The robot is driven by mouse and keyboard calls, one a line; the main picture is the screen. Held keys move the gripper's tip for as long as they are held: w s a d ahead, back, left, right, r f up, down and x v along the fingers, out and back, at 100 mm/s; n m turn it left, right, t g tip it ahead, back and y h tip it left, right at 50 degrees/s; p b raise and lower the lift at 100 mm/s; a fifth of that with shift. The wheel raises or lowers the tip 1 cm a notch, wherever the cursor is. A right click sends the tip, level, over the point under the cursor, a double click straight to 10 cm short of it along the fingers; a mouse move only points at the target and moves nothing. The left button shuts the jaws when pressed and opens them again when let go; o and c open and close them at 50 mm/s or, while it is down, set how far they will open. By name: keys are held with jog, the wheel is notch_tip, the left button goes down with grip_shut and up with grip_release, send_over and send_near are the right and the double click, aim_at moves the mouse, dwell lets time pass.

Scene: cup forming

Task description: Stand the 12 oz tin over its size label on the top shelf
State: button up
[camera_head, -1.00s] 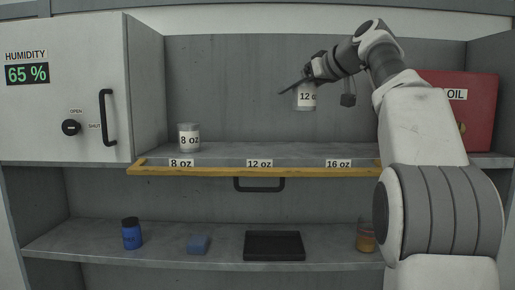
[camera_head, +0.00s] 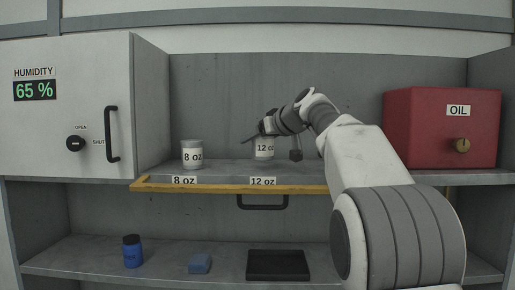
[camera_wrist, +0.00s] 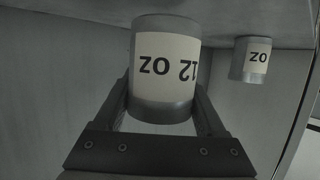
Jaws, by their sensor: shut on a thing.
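The 12 oz tin (camera_head: 264,148) is a grey can with a white label. My gripper (camera_head: 264,131) is shut on it, with a finger on each side of the tin in the wrist view (camera_wrist: 165,100). The tin is upright above the rear of the top shelf (camera_head: 225,170), roughly in line with the 12 oz size label (camera_head: 263,181) on the front edge. I cannot tell whether its base touches the shelf. The wrist picture is upside down.
The 8 oz tin (camera_head: 192,155) stands to the left behind its label (camera_head: 184,180). A red OIL box (camera_head: 440,128) is at the right. My arm hides the 16 oz label. Below are a blue jar (camera_head: 132,252), a blue block (camera_head: 199,263) and a black tray (camera_head: 278,279).

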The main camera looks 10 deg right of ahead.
jog(key=shift+f, duration=1.05)
jog(key=shift+f, duration=0.2)
jog(key=o, duration=1.4)
jog(key=shift+o, duration=0.2)
jog(key=shift+r, duration=0.15)
jog(key=b+v, duration=0.3)
jog(key=v, duration=0.9)
jog(key=shift+d, duration=0.1)
